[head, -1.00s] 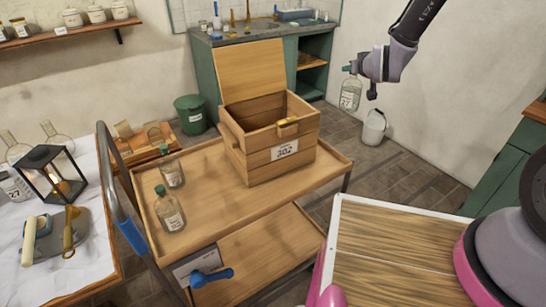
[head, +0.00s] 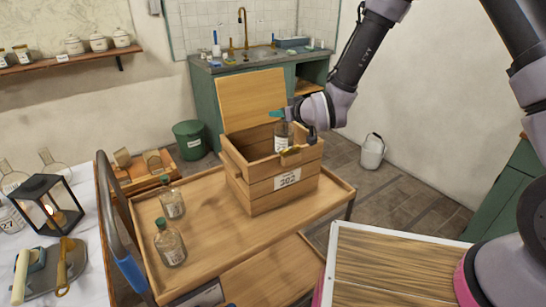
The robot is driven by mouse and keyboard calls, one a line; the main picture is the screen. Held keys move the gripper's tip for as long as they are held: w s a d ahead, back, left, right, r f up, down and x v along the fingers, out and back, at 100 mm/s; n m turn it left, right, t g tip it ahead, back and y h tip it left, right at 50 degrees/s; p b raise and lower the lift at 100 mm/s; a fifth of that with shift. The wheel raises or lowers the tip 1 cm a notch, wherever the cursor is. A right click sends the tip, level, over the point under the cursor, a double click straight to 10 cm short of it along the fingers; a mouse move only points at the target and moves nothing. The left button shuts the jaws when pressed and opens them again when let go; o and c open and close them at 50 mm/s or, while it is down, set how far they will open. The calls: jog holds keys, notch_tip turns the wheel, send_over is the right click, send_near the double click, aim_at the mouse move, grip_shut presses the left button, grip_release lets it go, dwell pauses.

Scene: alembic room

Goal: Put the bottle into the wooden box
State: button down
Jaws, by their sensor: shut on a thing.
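The wooden box (head: 252,187) stands on the wooden trolley with its lid raised at the back and a paper label on its front. My gripper (head: 280,114) is above the box opening, shut on a clear bottle (head: 283,137) with a white label. The bottle hangs upright over the opening, towards the right side. Its lower end is at or just behind the front rim; I cannot tell how deep it reaches. Two similar bottles stand on the trolley to the left, one in front (head: 170,245) and one behind it (head: 172,203).
The trolley (head: 207,225) has a raised rim and a blue-gripped handle (head: 131,272) at left. A lantern (head: 45,208) stands on the white-covered table. A green bin (head: 189,140) and a white bucket (head: 372,151) are on the floor.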

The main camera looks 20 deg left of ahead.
aim_at(279, 134)
notch_tip(279, 134, down, 7)
jog(key=shift+f, duration=0.2)
dwell(0.4)
